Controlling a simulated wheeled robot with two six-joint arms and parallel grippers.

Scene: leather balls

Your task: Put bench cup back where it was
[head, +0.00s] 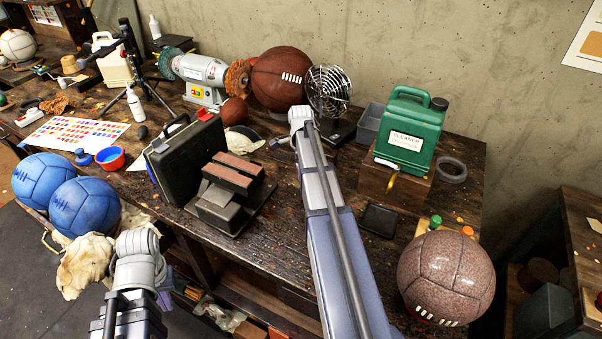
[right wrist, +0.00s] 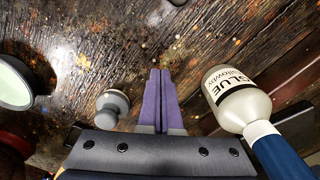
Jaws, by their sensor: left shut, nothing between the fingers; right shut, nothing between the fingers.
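No object is clearly marked as the bench cup. A small red bowl with blue inside (head: 110,158) stands on the bench by the colour chart, and a tan cup-like piece (head: 69,64) stands at the far left. In the right wrist view a round pale-rimmed thing (right wrist: 12,82) is cut off at the left edge; I cannot tell if it is a cup. My right gripper (right wrist: 160,74) is shut and empty, pointing over the worn bench top. My left gripper (head: 165,297) is shut and empty, low before the bench's front edge, mostly hidden by its arm.
A glue bottle (right wrist: 238,97) is close right of my right gripper; a grey knob-shaped thing (right wrist: 112,106) is close left. My right arm reaches across the bench between a black vise-like block (head: 228,190) and the green cleaner can (head: 410,130). Blue balls (head: 82,207) sit at left.

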